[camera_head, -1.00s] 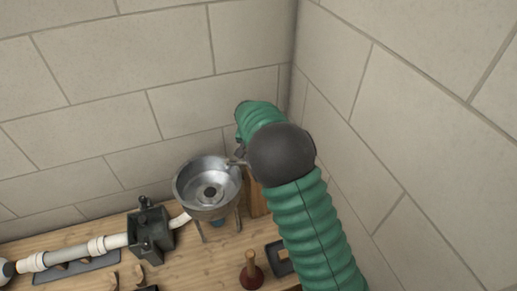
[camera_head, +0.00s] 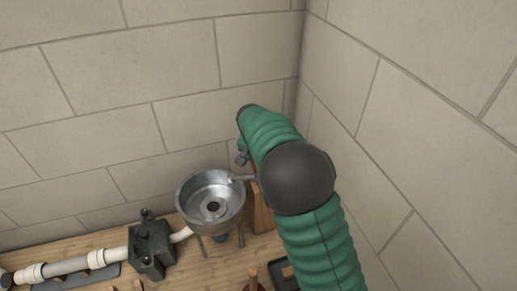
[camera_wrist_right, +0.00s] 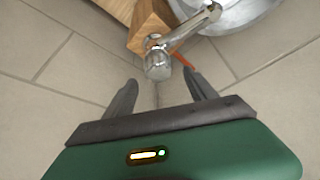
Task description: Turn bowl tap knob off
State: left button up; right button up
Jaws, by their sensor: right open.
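The metal bowl (camera_head: 211,198) stands on thin legs on the wooden bench, near the wall corner. A thin tap spout (camera_head: 243,177) reaches over its right rim. In the right wrist view, the chrome tap knob (camera_wrist_right: 158,66) is in front of a wooden block (camera_wrist_right: 150,22), with the chrome tap arm (camera_wrist_right: 190,29) running to the bowl (camera_wrist_right: 245,12). An orange-red strip (camera_wrist_right: 183,59) shows beside the knob. My right gripper (camera_wrist_right: 160,77) is open and empty, its two fingertips close to the knob, one toward each side. In the head view my right forearm hides most of that gripper. My left gripper is out of view.
White pipe (camera_head: 66,266) and a dark green clamp-like block (camera_head: 151,247) lie left of the bowl on the bench (camera_head: 205,268). A plunger handle (camera_head: 253,275) and dark square frame (camera_head: 283,274) are at the lower edge. Block walls meet close behind my arm.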

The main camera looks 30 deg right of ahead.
jog(key=b+v, duration=0.1)
jog(key=v, duration=1.1)
jog(key=shift+a+r+b, duration=0.2)
jog(key=shift+b, duration=0.1)
